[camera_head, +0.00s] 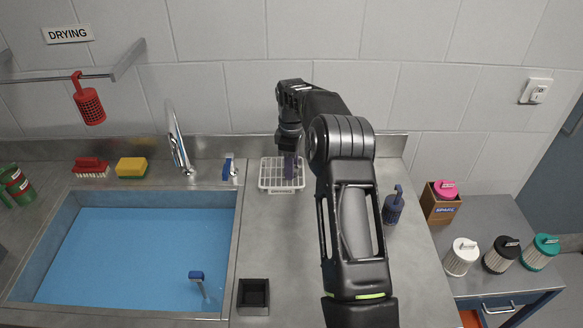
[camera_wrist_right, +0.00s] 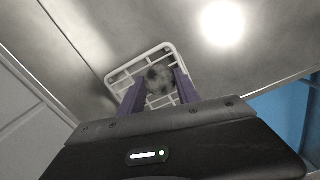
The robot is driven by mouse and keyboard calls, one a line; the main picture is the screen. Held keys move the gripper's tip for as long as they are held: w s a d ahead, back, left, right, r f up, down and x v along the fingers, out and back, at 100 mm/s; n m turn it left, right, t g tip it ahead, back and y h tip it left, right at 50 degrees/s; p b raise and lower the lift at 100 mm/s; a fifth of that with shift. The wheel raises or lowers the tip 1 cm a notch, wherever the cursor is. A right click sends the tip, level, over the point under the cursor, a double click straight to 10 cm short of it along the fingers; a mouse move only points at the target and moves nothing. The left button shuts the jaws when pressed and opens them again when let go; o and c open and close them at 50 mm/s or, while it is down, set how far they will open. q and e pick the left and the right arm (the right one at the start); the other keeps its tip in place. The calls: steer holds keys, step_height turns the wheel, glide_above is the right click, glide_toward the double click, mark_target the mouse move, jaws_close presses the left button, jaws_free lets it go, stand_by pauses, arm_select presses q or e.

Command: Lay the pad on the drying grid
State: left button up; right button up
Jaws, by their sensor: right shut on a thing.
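The drying grid (camera_head: 268,184), a small white open rack, stands on the counter right of the sink. It also shows in the wrist view (camera_wrist_right: 169,46). My right gripper (camera_head: 291,168) is over the grid, pointing down. In the wrist view its two purple fingers (camera_wrist_right: 160,92) are spread around the pad (camera_wrist_right: 158,78), a dark grey, round, mottled piece, and are shut on it. The pad appears against the grid's bars; I cannot tell whether it touches them. In the head view the pad is not clearly visible. My left gripper is not in view.
The water-filled sink (camera_head: 150,255) is at left, with a tap (camera_head: 180,145). A black square holder (camera_head: 253,296) stands in front of the grid. Bare counter lies around the grid.

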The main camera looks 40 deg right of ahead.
steer(key=shift+f, duration=0.75)
steer(key=shift+f, duration=0.2)
steer(key=o, duration=1.3)
steer(key=shift+r, duration=0.1)
steer(key=shift+r, duration=0.1)
step_height(320, 180, up, 6)
steer(key=shift+r+b, duration=0.25)
steer(key=shift+b, duration=0.65)
steer(key=shift+r, duration=0.55)
